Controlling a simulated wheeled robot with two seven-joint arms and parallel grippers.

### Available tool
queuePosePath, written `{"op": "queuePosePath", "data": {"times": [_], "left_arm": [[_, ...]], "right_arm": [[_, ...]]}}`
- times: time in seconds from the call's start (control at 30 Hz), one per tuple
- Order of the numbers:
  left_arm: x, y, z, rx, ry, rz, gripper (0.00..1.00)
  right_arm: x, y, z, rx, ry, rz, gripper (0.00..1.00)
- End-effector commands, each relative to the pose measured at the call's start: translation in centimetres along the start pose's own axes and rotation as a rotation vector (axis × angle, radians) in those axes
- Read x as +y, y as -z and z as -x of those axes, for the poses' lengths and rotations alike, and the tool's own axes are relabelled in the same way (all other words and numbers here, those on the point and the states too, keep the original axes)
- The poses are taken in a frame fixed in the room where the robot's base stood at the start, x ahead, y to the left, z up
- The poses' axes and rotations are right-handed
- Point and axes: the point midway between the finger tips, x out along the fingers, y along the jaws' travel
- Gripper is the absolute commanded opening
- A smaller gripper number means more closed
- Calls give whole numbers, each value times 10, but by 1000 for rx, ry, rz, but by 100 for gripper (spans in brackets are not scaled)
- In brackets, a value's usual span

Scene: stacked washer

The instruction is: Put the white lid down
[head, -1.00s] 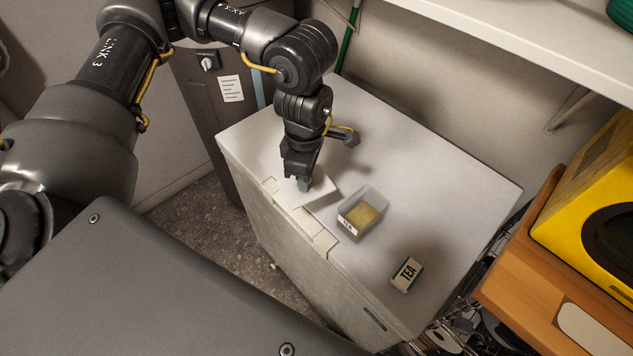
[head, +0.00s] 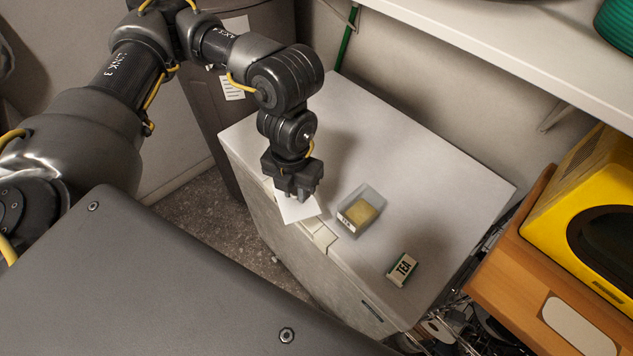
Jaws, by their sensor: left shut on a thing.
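The white lid (head: 296,211) is a thin flat square in the head view. It is at the left front part of the white machine top (head: 412,163), beside the front edge. My left gripper (head: 298,194) points down and is shut on the lid, covering its far part. I cannot tell whether the lid touches the top. An open clear tea container (head: 347,222) with yellowish contents stands to the right of the lid, a small gap away. My right gripper is not in view.
A small green and white tea box (head: 402,269) lies to the right of the container. A yellow appliance (head: 590,205) sits on a wooden surface (head: 512,262) at the right. A white shelf (head: 500,45) overhangs the back. The middle and back of the top are clear.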

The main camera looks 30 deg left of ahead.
Motion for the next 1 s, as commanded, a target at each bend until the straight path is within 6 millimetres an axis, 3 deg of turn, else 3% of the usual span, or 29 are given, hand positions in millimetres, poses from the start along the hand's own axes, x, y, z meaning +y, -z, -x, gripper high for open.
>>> {"op": "queuePosePath", "data": {"times": [0.17, 0.47, 0.63, 0.8, 1.0], "left_arm": [[2, -19, -7, 4, -1, 9, 0], [10, -89, -39, 4, -1, 8, 0], [12, -115, -73, 4, 0, 4, 0], [14, -131, -91, 1, 0, 1, 0], [14, -135, -95, 0, 0, -2, 0]], "right_arm": [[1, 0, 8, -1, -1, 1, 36], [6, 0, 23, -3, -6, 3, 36], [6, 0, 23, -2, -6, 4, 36], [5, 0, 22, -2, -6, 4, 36], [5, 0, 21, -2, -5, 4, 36]]}}
